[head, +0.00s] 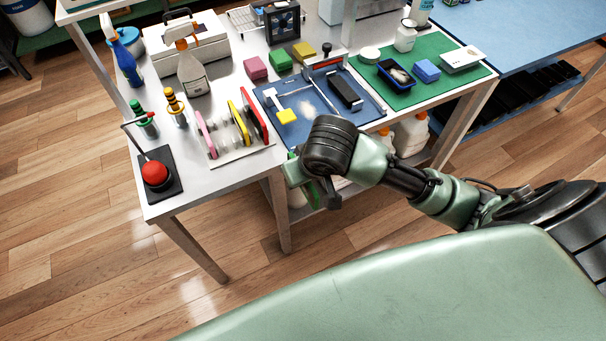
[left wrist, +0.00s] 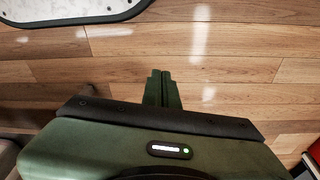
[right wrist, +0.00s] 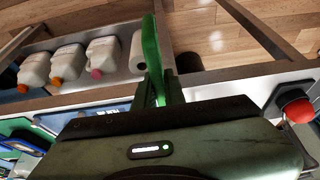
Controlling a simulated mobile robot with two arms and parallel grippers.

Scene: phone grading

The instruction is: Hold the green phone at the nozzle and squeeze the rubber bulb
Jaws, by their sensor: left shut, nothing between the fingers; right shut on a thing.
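The green phone (right wrist: 151,55) is in my right gripper (right wrist: 158,92), which is shut on it; it shows edge-on in the right wrist view. In the head view my right gripper hangs just off the table's front edge, and the phone is mostly hidden by the arm. The red rubber bulb (head: 155,173) sits on a black base (head: 163,190) at the table's near left corner, left of my right gripper. My left gripper (left wrist: 163,75) is shut and empty above the wooden floor, outside the head view.
A rack (head: 240,152) holds pink, yellow and red phones right of the bulb. White jugs (right wrist: 68,61) stand on the lower shelf.

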